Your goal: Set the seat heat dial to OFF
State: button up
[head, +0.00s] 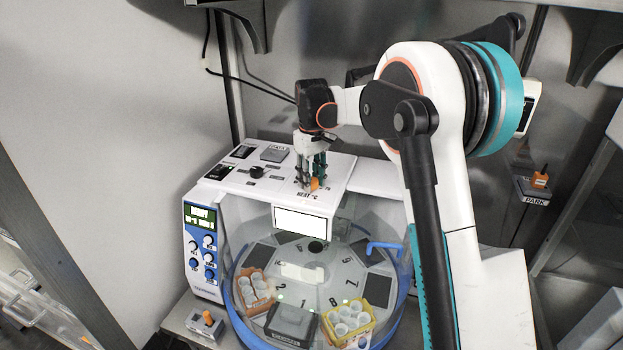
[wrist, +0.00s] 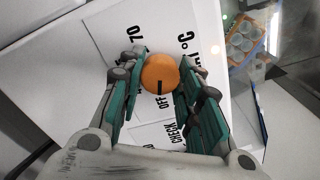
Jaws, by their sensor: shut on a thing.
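The seat heat dial is an orange round knob (wrist: 160,73) on the white top panel of the machine. In the head view the knob (head: 314,184) shows as a small orange spot between my fingers. My gripper (head: 311,178) comes down from above and is shut on the knob, with a teal finger on each side in the wrist view (wrist: 163,68). A dark mark on the knob points toward the printed OFF (wrist: 161,102). A 70 and a °C label stand around it. The fingers hide part of the panel print.
A black knob (head: 258,172) and switches sit left on the same panel (head: 225,181). Below is a clear-walled carousel (head: 345,262) with numbered slots, an orange rack (head: 256,291) and a yellow rack (head: 347,323). A PARK holder (head: 533,187) is at right.

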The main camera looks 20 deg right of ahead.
jog(key=shift+n, duration=0.6)
jog(key=o, duration=1.1)
notch_tip(320, 180, up, 12)
jog(key=shift+r, duration=0.1)
jog(key=shift+s, duration=0.1)
